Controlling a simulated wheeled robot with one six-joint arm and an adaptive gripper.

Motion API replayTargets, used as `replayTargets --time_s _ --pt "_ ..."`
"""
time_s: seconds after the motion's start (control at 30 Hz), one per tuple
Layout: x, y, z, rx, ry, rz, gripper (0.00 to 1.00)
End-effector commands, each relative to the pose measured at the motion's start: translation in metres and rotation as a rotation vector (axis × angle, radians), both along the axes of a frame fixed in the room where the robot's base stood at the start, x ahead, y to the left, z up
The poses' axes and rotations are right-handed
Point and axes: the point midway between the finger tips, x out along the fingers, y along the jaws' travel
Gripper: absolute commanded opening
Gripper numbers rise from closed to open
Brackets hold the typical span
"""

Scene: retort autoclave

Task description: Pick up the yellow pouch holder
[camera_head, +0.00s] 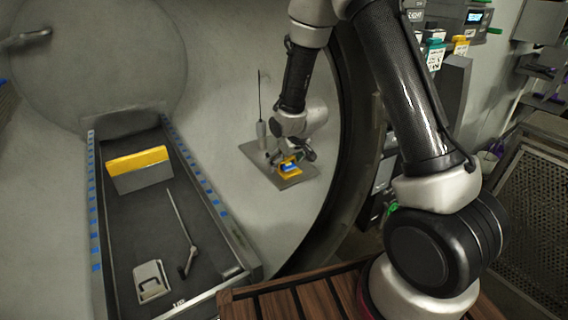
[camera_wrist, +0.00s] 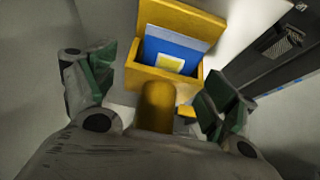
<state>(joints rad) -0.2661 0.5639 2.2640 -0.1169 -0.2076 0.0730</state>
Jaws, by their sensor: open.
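The yellow pouch holder (camera_wrist: 190,22) shows in the wrist view as a yellow box with a blue and grey pouch (camera_wrist: 168,52) inside. A rounded yellow part of it reaches down between the fingers of my gripper (camera_wrist: 155,90). The fingers are spread on either side, with gaps to the yellow part. In the head view the holder (camera_head: 290,169) is small on a grey plate (camera_head: 300,180), with my gripper (camera_head: 289,160) right over it and partly covering it. The lower end of the rounded part is hidden by my gripper's body.
A thin rod on a pale base (camera_head: 261,130) stands on the plate, close left of my gripper. A long tray (camera_head: 215,220) at left holds a yellow-topped grey block (camera_head: 140,170), a lever (camera_head: 188,255) and a light plate (camera_head: 152,281). A dark curved rim (camera_head: 345,150) stands right of my gripper.

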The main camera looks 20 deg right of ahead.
Motion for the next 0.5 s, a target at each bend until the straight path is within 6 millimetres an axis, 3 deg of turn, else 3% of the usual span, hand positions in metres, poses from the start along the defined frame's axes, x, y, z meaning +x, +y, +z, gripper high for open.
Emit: replayTargets --time_s 0.17,0.4,0.47,0.5 --pt "0.0 0.0 0.0004 0.0 -0.001 0.0 0.84" --pt "-0.0001 0.0 0.0005 0.0 0.0 0.0 0.4" --pt "-0.0001 0.0 0.0005 0.0 0.0 0.0 0.29" --pt "0.0002 0.0001 0.0009 0.0 -0.001 0.0 0.29"
